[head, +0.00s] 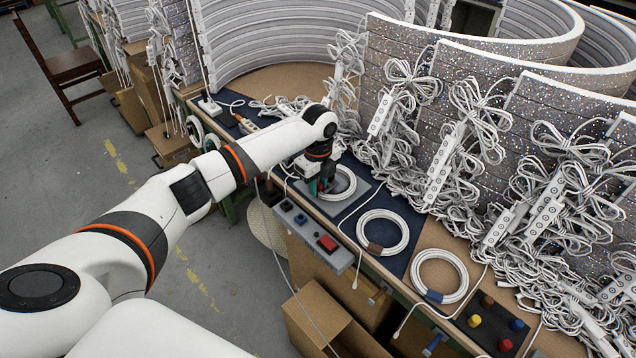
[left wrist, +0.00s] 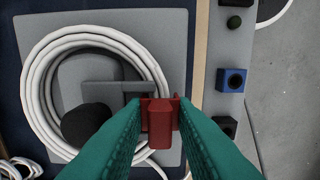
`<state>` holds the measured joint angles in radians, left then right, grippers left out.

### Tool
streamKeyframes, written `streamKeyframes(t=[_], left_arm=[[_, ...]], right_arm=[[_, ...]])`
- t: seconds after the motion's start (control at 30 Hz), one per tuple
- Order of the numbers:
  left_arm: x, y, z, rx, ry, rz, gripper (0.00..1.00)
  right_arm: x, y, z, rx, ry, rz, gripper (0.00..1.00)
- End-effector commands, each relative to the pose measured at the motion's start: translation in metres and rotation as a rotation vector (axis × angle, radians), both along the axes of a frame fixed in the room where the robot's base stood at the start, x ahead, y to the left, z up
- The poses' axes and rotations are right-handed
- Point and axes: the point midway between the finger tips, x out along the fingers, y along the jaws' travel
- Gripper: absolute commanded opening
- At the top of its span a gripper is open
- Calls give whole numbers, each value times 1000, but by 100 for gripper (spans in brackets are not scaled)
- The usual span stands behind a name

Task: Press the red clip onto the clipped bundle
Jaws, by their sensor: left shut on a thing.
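My left gripper (head: 322,186) has teal fingers and is low over a white cable coil (head: 349,184) on a grey pad near the bench's front edge. In the left wrist view the fingers (left wrist: 160,122) are shut on a red clip (left wrist: 160,128). The clip overlaps the right side of the coil (left wrist: 36,95) as seen from above, next to a grey fixture piece. I cannot tell whether it touches the cable. My right gripper is in neither view.
A grey control box (head: 320,238) with a red button lies along the front edge. Tangled cables and power strips (head: 440,165) crowd the back.

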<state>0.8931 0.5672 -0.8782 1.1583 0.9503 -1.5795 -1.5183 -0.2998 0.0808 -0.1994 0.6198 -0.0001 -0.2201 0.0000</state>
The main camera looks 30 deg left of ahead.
Motion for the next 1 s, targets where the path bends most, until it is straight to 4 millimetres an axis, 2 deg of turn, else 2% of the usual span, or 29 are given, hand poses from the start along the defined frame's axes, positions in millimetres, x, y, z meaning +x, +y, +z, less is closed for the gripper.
streamKeyframes(t=[1.0], left_arm=[[0,0,-3,0,0,0,2]], right_arm=[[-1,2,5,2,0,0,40]])
